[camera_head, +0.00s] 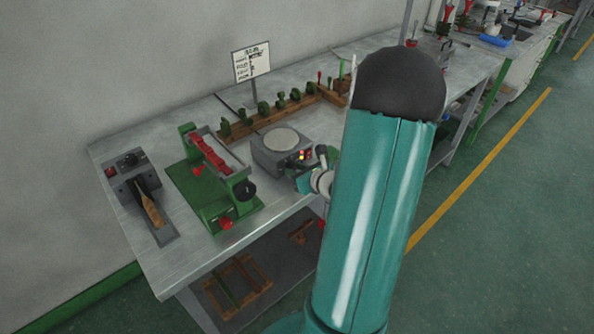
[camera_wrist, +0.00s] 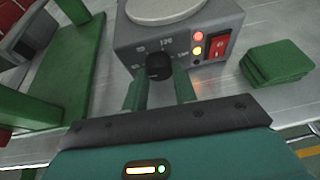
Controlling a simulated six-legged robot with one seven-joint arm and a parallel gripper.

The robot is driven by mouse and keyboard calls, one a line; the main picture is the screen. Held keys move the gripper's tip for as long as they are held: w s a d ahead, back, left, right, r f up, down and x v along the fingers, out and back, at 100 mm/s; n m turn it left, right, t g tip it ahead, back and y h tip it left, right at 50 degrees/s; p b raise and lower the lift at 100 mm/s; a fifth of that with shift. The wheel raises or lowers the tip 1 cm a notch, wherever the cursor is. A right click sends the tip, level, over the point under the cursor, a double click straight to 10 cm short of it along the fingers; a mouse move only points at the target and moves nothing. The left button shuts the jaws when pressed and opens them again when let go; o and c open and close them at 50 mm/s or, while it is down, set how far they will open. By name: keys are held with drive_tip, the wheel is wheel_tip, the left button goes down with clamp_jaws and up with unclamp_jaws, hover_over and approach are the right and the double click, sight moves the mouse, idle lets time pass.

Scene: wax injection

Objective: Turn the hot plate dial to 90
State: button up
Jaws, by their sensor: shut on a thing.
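The hot plate (camera_head: 276,155) is a grey box with a round pale top, standing near the front edge of the metal table. In the wrist view, the hot plate (camera_wrist: 128,38) shows its front panel with a black dial (camera_wrist: 159,66), printed numbers around it, two lit lamps and a red switch (camera_wrist: 217,45). My gripper (camera_wrist: 160,82) has its two green fingers on either side of the dial, shut on it. I cannot read the dial's pointer. In the head view, my gripper (camera_head: 304,182) is at the hot plate's front, partly hidden by my arm.
A green machine (camera_head: 212,195) with red parts stands left of the hot plate. A grey unit with a wooden-handled tool (camera_head: 150,208) is farther left. A wooden rack (camera_head: 250,123) and a sign (camera_head: 251,62) are behind. Green pads (camera_wrist: 277,63) lie right of the hot plate.

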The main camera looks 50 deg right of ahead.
drive_tip(key=m+y, duration=0.2)
drive_tip(key=m, duration=0.1)
drive_tip(key=shift+d+m, duration=0.2)
drive_tip(key=shift+m, duration=0.1)
drive_tip(key=shift+d+f+m+t+y, duration=0.1)
drive_tip(key=shift+m+t+y, duration=0.5)
drive_tip(key=shift+m+y, duration=0.65)
drive_tip(key=shift+m, duration=0.25)
drive_tip(key=o, duration=1)
drive_tip(key=shift+c, duration=0.2)
drive_tip(key=shift+s, duration=0.1)
drive_tip(key=v, duration=1.3)
drive_tip(key=shift+s, duration=0.3)
